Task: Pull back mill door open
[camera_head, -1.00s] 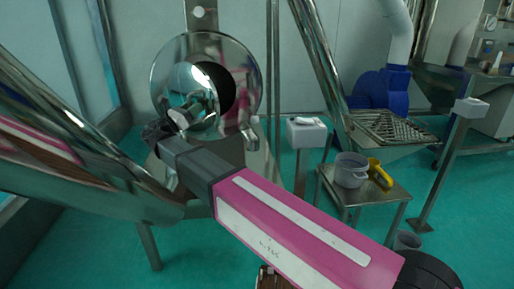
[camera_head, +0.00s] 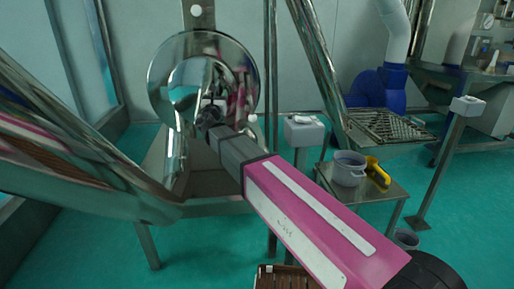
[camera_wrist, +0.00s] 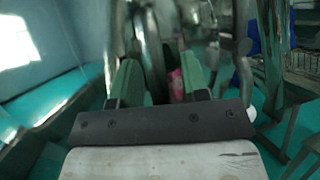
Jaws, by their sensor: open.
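The mill's round polished metal front (camera_head: 170,65) faces me at the upper left in the head view. It strongly mirrors its surroundings and my arm, so I cannot tell the door's edge from the rest of it or how far open it is. My gripper (camera_head: 209,113) is in front of the lower middle of this round face. In the wrist view, my gripper (camera_wrist: 158,75) shows two green fingers apart, with a curved shiny metal bar (camera_wrist: 154,50) between them. More curved metal is close in front. I cannot tell whether the fingers touch it.
A large slanted metal chute (camera_head: 90,140) is close on the left. To the right are a white box on a post (camera_head: 304,131) and a small metal table (camera_head: 392,193) with a grey pot (camera_head: 349,168) and a yellow scoop (camera_head: 377,171).

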